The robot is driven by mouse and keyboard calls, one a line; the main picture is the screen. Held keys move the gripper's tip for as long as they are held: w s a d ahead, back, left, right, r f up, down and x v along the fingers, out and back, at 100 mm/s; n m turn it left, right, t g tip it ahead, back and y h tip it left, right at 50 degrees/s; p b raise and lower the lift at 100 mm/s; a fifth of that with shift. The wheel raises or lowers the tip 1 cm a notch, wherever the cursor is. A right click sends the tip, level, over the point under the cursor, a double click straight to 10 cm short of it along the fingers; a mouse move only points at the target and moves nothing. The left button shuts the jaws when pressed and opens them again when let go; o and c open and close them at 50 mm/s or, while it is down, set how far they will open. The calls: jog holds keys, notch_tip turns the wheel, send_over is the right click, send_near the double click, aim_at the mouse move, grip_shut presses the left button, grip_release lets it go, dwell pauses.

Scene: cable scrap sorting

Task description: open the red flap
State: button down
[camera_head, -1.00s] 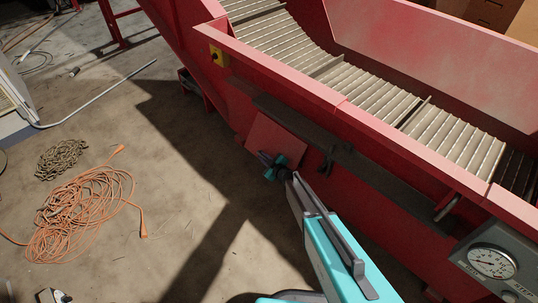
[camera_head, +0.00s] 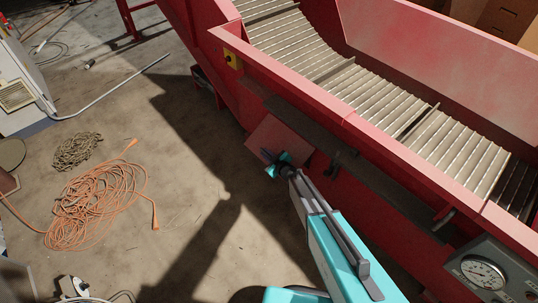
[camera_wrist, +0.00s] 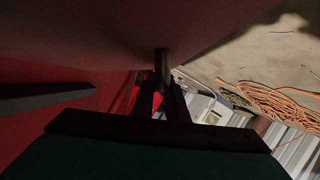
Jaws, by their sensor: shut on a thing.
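The red flap (camera_head: 283,136) is a square panel low on the side of the red conveyor machine, in the middle of the head view. It stands tilted out from the machine's side. My gripper (camera_head: 266,158) is at its lower left edge. In the wrist view the flap's shaded face (camera_wrist: 110,30) fills the top. A short dark handle (camera_wrist: 162,62) comes down from it, and my gripper (camera_wrist: 160,88) is shut on this handle. The opening behind the flap is mostly hidden.
An orange cable coil (camera_head: 95,205) and a tan rope coil (camera_head: 77,150) lie on the floor at left. Bare floor (camera_head: 185,190) lies between.

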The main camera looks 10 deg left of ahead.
jog(key=shift+s+a+r+p, duration=0.2)
jog(key=shift+s+r+p, duration=0.1)
jog(key=shift+r, duration=0.45)
jog(key=c, duration=2)
grip_release()
jog(key=shift+r, duration=0.1)
jog(key=shift+c, duration=0.2)
jog(key=shift+d, duration=0.1)
jog(key=shift+s+d+r, duration=0.25)
jog(key=shift+s+d, duration=0.15)
jog(key=shift+d, duration=0.1)
jog(key=v, duration=1.2)
jog(key=shift+s, duration=0.15)
